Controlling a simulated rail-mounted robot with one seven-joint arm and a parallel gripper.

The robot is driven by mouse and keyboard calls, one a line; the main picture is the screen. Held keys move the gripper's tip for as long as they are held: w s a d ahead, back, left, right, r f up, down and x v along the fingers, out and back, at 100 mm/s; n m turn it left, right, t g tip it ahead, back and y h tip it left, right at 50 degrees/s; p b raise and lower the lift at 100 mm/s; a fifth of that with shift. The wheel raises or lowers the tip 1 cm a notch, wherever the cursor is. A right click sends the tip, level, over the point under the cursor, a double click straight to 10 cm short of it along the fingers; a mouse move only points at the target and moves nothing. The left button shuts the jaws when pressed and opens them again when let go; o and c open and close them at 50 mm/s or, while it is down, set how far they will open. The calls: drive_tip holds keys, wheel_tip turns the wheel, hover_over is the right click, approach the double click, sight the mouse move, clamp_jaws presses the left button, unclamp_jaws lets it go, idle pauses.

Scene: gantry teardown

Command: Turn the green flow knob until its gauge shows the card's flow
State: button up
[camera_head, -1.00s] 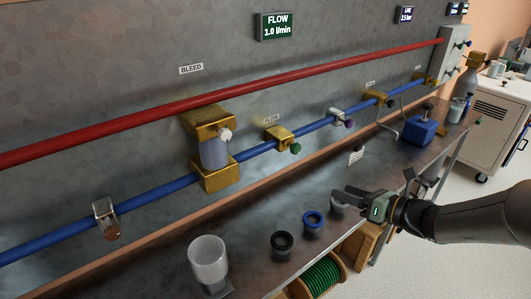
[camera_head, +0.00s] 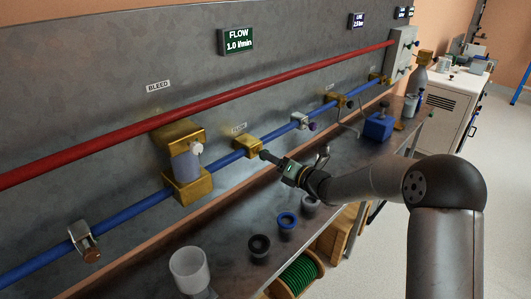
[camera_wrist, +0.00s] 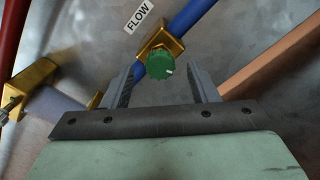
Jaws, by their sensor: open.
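The green flow knob (camera_wrist: 160,63) sits on a brass valve block (camera_wrist: 163,42) on the blue pipe, beside the FLOW label (camera_wrist: 139,15). In the wrist view it lies between the two open fingers of my gripper (camera_wrist: 161,85), slightly beyond or near their tips; contact does not show. In the head view my gripper (camera_head: 266,156) reaches the brass flow block (camera_head: 247,146) and hides the knob. The flow gauge (camera_head: 236,40) on the wall reads FLOW 1.0 l/min. I cannot make out a card showing the target flow.
A red pipe (camera_head: 210,102) runs above the blue pipe (camera_head: 140,207). The brass bleed unit (camera_head: 186,165) stands left of the flow block. Several cups, including a blue-ringed one (camera_head: 286,221), stand on the bench below. A blue box (camera_head: 378,127) is farther right.

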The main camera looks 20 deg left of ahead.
drive_tip(key=shift+x, duration=1.95)
drive_tip(key=c, duration=1)
